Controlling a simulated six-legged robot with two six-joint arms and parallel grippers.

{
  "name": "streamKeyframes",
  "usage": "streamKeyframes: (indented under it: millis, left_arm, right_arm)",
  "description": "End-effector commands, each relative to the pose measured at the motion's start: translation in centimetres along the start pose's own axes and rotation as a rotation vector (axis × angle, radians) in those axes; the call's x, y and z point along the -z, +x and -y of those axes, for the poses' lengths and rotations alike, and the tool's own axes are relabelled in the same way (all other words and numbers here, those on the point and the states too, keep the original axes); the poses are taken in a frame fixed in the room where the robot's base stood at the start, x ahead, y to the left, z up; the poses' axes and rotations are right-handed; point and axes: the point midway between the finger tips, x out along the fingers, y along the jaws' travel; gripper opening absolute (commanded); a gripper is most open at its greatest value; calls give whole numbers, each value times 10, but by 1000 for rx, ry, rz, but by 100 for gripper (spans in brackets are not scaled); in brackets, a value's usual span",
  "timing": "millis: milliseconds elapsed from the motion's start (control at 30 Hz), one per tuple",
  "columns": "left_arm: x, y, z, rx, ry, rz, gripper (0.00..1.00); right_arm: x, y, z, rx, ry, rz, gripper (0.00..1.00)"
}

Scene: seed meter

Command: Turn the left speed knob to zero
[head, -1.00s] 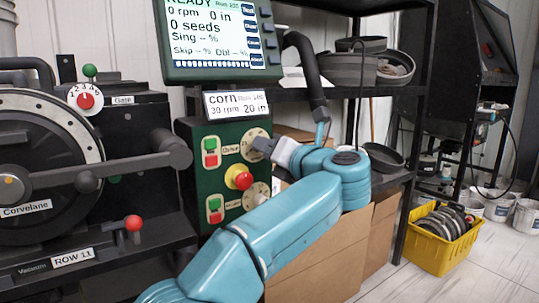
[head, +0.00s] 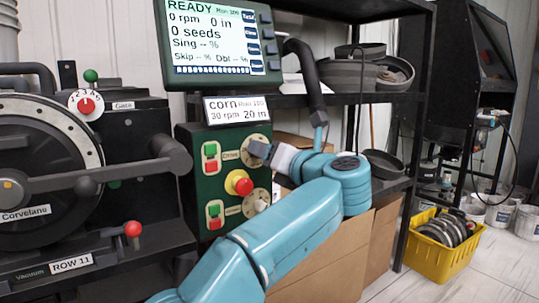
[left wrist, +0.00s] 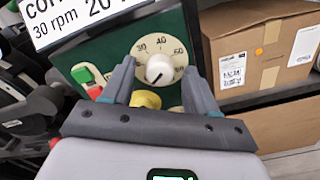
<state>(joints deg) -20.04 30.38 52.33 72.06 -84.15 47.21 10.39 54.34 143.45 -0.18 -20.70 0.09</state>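A dark green control panel (head: 190,165) carries two round dials on its right side. The upper dial (head: 259,139) is partly hidden by my left gripper (head: 262,151); the lower dial (head: 257,201) is below it. In the left wrist view the white knob (left wrist: 159,69) sits at the centre of a cream dial with printed numbers, including 40. My left gripper's fingers are open, one on either side of the knob in the wrist view; contact cannot be told. My right gripper is not in view.
A red-topped yellow emergency button (head: 239,182) lies between the dials, close below my fingers in the wrist view (left wrist: 146,99). Green and red buttons (head: 211,157) are on the panel's left. A white corn sign (head: 236,108) hangs above. A cardboard box (left wrist: 265,50) stands right.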

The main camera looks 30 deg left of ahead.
Motion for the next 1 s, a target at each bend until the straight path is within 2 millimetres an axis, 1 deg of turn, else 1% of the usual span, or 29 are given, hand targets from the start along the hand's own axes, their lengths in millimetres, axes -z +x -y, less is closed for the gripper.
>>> streamKeyframes:
  millis: [167, 267, 367, 600, 700, 833, 1000]
  left_arm:
    - [0, -4, 0, 1, 0, 0, 59]
    - [0, -18, 0, 3, 1, 1, 59]
    - [-1, -41, 1, 5, 1, 3, 59]
    - [-2, -106, 0, 4, 1, 3, 59]
    - [-2, -128, 0, 3, 1, 3, 59]
    - [-1, -150, 0, 2, 1, 2, 59]
    - [0, -162, 0, 1, 0, 1, 59]
  right_arm:
    - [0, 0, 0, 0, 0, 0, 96]
    - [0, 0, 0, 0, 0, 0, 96]
    - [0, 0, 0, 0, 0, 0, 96]
    - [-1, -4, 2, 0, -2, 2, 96]
    - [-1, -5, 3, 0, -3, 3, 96]
    - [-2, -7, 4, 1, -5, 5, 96]
    - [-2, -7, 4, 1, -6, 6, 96]
